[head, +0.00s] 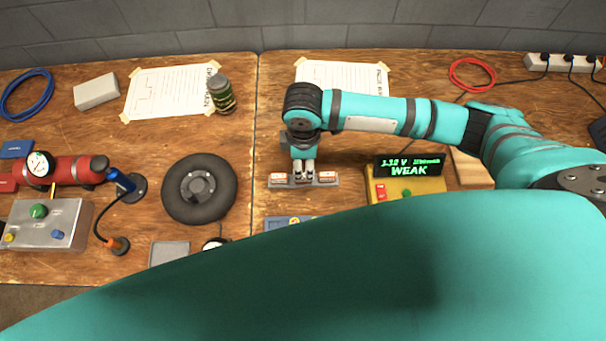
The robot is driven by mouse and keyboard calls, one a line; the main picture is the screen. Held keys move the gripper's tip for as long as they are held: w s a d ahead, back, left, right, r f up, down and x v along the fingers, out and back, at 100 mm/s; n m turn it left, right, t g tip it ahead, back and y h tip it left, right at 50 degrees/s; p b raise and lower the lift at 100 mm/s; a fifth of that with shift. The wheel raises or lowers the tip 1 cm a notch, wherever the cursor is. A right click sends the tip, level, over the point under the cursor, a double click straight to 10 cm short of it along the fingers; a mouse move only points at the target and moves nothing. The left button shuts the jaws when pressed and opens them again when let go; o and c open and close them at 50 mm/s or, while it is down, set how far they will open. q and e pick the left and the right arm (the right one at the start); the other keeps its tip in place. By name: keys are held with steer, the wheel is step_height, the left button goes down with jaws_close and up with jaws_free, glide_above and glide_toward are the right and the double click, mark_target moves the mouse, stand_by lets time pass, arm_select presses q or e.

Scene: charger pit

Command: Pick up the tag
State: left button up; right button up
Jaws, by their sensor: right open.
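My right gripper (304,175) points straight down, open, over a low grey holder (331,184). Its fingertips are at the middle of the holder; whether they touch it I cannot tell. Red-and-white labelled pieces show on the holder to the left (281,179) and right (325,177) of the fingers. One of them may be the tag, but the print is too small to read. The gripper hides the holder's middle. My left gripper is not in view.
Right of the holder stands a yellow tester (408,190) with a green display reading WEAK. A black wheel (199,188) lies to the left. A paper sheet (345,76) is taped behind. My teal arm link hides the table's front right.

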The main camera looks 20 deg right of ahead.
mark_target(303, 175)
step_height(303, 175, down, 2)
steer(key=shift+f, duration=0.1)
step_height(303, 175, down, 4)
steer(key=shift+f+p, duration=0.2)
steer(key=shift+p, duration=0.3)
steer(key=shift+f, duration=0.25)
steer(key=c, duration=0.8)
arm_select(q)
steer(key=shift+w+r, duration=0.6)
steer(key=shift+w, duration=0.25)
arm_select(e)
jaws_close()
